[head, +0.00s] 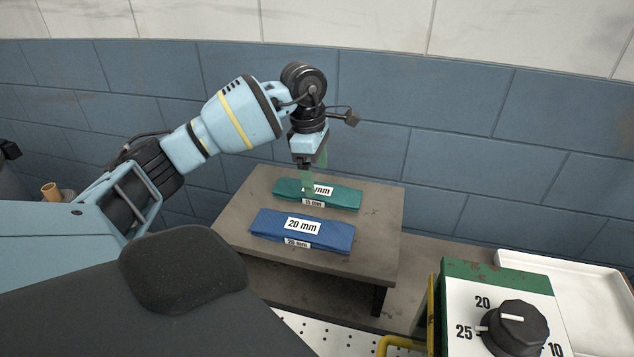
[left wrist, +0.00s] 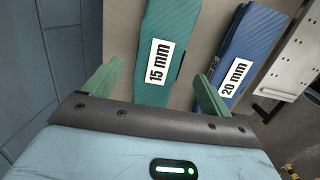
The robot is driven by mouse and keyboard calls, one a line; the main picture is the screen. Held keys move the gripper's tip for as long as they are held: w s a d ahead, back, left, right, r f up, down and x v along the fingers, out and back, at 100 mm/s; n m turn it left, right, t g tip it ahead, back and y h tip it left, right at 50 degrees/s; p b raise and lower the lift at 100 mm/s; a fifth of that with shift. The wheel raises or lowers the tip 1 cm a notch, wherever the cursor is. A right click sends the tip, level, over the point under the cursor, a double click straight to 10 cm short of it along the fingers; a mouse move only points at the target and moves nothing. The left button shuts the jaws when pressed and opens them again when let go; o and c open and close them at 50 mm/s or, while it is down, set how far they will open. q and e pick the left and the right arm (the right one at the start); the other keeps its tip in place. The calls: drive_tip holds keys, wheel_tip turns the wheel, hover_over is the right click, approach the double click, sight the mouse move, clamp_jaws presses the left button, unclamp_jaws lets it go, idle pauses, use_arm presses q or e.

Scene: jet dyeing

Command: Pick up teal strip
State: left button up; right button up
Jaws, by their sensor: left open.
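The teal strip (head: 338,197) lies on the small table at the back, behind the blue strip. In the left wrist view the teal strip (left wrist: 153,84) carries a white "15 mm" label and lies between the two green fingers. My left gripper (head: 315,178) points down over the teal strip, and one finger partly covers its label in the head view. It is open, with a finger on each side of the strip in the left wrist view (left wrist: 155,90). I cannot tell how far the fingertips are above it. My right gripper is not in view.
A blue strip (head: 335,236) labelled "20 mm" lies just in front of the teal one on the grey-brown table (head: 385,215). A green panel with a black dial (head: 517,328) and a white tray (head: 585,300) are at the right. A blue tiled wall (head: 450,140) is behind.

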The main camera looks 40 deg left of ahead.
sight(318, 190)
use_arm(q)
drive_tip(key=shift+w+f, duration=0.1)
drive_tip(key=shift+f, duration=1.85)
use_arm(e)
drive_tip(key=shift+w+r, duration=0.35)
use_arm(q)
drive_tip(key=shift+c, duration=0.3)
drive_tip(key=shift+c, duration=1.1)
drive_tip(key=c, duration=0.9)
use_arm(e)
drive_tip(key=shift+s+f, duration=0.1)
use_arm(q)
drive_tip(key=shift+r, duration=0.1)
